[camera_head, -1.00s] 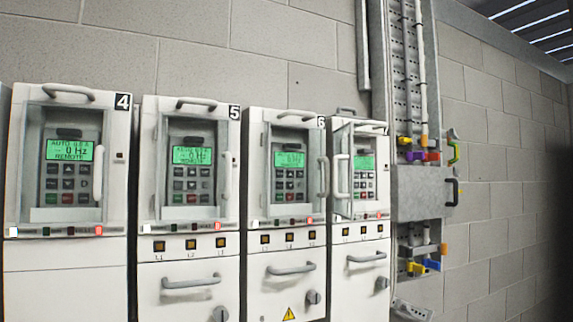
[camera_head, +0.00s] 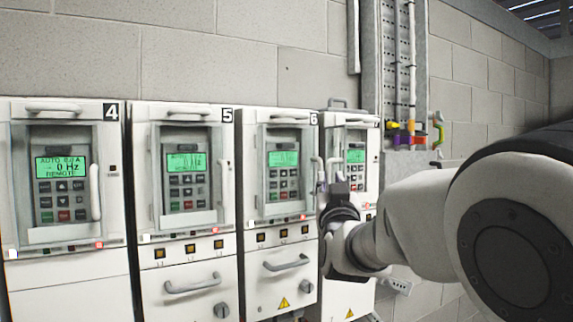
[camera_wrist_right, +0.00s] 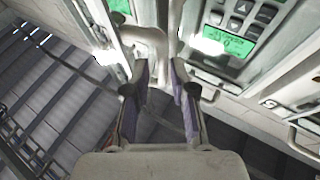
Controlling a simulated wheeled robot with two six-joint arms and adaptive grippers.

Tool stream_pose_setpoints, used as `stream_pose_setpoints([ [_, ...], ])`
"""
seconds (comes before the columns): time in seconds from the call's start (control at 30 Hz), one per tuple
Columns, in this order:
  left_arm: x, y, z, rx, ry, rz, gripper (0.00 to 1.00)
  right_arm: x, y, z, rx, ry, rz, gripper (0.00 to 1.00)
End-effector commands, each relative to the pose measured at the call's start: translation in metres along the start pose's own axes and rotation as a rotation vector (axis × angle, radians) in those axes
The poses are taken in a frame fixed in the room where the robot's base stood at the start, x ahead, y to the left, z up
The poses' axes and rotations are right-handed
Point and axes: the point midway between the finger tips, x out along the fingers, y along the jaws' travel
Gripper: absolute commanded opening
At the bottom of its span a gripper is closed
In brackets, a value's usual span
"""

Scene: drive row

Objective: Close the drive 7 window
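Drive 7 (camera_head: 362,135) is the rightmost cabinet, with a lit green display. Its window stands swung out from the cabinet front, and its pale handle (camera_head: 318,168) shows at the left. My right gripper (camera_head: 331,180) is in front of drive 7, at the window handle, and covers the lower part of the window. In the right wrist view the two fingers (camera_wrist_right: 160,80) are apart, with a curved pale handle (camera_wrist_right: 150,38) just beyond and between their tips. I cannot tell whether they touch it. My left gripper is not in view.
Drives 4 (camera_head: 70,120), 5 (camera_head: 182,125) and 6 (camera_head: 280,130) stand in a row to the left, with window handles sticking out. A cable panel (camera_head: 395,60) with coloured connectors is on the wall to the right. My right arm covers the lower right.

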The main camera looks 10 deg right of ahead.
Motion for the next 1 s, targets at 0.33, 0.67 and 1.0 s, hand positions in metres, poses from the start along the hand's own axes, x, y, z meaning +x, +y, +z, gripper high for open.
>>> stream_pose_setpoints([
  [0.33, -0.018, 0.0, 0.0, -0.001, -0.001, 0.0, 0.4, 0.027, 0.0, 0.0, 0.0, 0.0, 0.0, 0.22],
  [0.67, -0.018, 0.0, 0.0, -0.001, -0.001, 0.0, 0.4, 0.027, 0.0, 0.0, 0.0, 0.0, 0.0, 0.0],
  [1.0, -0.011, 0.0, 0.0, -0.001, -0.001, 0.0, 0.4, 0.029, 0.006, 0.004, 0.013, 0.0, -0.029, 0.0],
])
